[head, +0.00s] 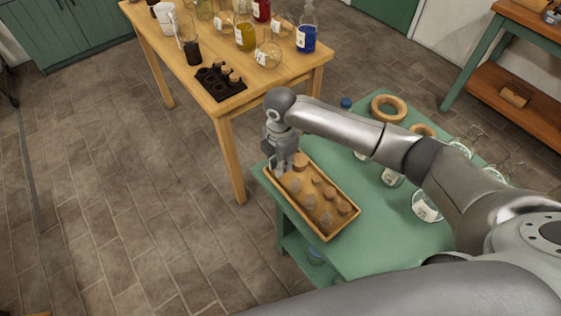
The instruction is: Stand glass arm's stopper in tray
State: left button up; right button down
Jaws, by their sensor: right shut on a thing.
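My right gripper (281,168) points down at the far left corner of a wooden tray (326,238) on the green table. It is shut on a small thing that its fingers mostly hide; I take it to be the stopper. I cannot tell whether the stopper touches the tray floor. Several stoppers stand in the tray, some brown cork (344,206) and some greyish (309,201). A pale brown stopper (300,161) is close beside the fingers. The glass arm cannot be made out. My left gripper is out of view.
The green table (375,240) also holds cork rings (389,108) and labelled glassware (426,206), partly behind my right arm. Green tabletop is bare right of the tray.

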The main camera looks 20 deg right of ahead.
jog(key=shift+f, duration=0.1)
jog(key=c, duration=1.4)
grip_release()
notch_tip(320, 180, up, 12)
jog(key=shift+r+b, duration=0.1)
jog(key=shift+b, duration=0.35)
